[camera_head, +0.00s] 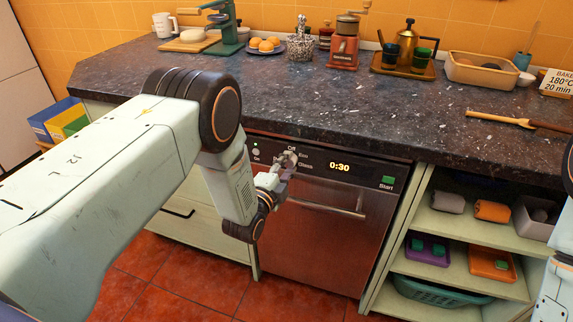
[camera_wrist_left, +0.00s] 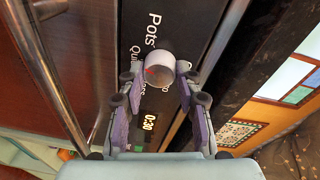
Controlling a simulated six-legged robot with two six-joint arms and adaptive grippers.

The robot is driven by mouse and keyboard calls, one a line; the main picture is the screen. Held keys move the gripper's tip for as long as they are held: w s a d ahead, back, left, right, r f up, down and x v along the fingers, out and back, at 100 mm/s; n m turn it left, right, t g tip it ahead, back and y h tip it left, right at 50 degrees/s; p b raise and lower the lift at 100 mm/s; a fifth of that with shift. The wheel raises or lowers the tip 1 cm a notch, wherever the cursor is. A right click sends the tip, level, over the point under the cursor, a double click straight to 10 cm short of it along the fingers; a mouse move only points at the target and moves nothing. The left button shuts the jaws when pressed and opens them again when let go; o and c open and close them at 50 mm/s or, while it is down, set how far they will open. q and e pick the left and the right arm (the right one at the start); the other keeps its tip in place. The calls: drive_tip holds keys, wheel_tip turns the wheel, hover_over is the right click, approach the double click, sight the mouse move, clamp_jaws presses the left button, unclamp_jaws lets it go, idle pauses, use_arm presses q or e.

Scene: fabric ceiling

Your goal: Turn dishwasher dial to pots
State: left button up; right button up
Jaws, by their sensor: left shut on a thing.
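The dishwasher (camera_head: 318,225) stands under the counter with a black control panel, and its display (camera_head: 340,167) reads 0:30. The dial (camera_wrist_left: 160,68) is a pale round knob with a small red mark, seen end-on in the left wrist view. My left gripper (camera_head: 287,163) is at the panel and shut on the dial, one finger on each side of it. The word Pots (camera_wrist_left: 152,30) shows beside the dial in that view. Other labels are partly hidden by the fingers. My right gripper is not in view.
A green Start button (camera_head: 387,181) is at the panel's right end. A metal door handle (camera_head: 325,208) runs below the panel. The dark countertop (camera_head: 270,100) overhangs above. Open shelves (camera_head: 455,225) with cloths and trays are to the right.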

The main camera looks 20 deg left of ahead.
use_arm(q)
drive_tip(key=m, duration=0.4)
drive_tip(key=shift+f, duration=0.1)
drive_tip(key=shift+m+y, duration=0.4)
drive_tip(key=shift+m, duration=1.1)
drive_tip(key=o, duration=1.2)
drive_tip(key=shift+c, duration=0.2)
drive_tip(key=s+a+r, duration=0.1)
drive_tip(key=s, duration=1.1)
drive_tip(key=shift+r, duration=0.2)
